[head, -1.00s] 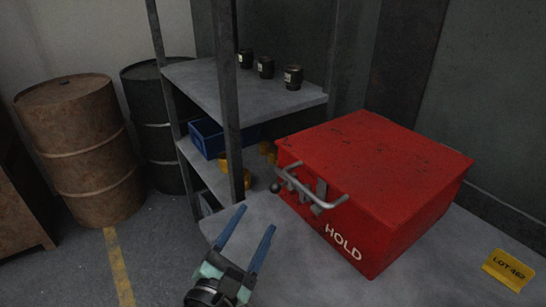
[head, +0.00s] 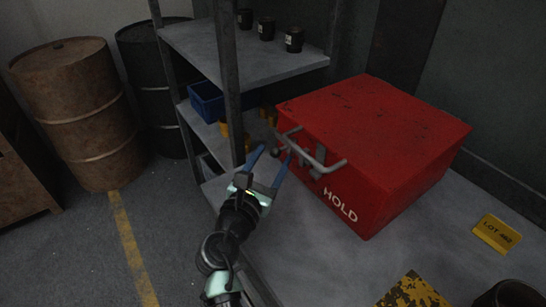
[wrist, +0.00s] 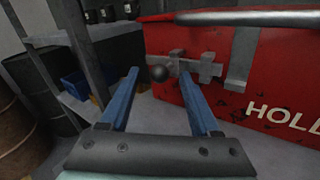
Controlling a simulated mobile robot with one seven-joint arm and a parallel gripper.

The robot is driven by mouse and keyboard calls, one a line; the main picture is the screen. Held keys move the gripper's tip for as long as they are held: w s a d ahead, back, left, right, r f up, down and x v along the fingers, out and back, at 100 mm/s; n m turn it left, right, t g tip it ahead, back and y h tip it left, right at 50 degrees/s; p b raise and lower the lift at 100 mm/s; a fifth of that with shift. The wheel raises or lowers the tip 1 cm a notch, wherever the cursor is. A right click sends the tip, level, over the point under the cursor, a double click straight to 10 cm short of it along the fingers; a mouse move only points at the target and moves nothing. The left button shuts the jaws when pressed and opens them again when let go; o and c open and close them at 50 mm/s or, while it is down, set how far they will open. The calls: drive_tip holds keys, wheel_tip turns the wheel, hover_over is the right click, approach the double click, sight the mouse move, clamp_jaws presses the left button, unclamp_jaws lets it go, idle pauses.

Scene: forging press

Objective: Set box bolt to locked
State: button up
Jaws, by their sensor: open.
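The red box (head: 370,140) marked HOLD stands on a grey table, its front facing left and toward me. A bar handle (head: 322,160) sticks out above the bolt. My gripper (head: 273,159) is open at the bolt's knob end.
A shelf rack (head: 245,55) with dark cups and a blue bin (head: 207,103) stands close to the left of the box. A yellow LOT tag (head: 496,233) lies right on the table. Rusty (head: 78,110) and black barrels stand at left.

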drive_tip(key=shift+w+d, duration=0.2)
drive_tip(key=shift+w, duration=0.3)
clamp_jaws()
drive_tip(key=shift+a, duration=0.1)
idle(1.1)
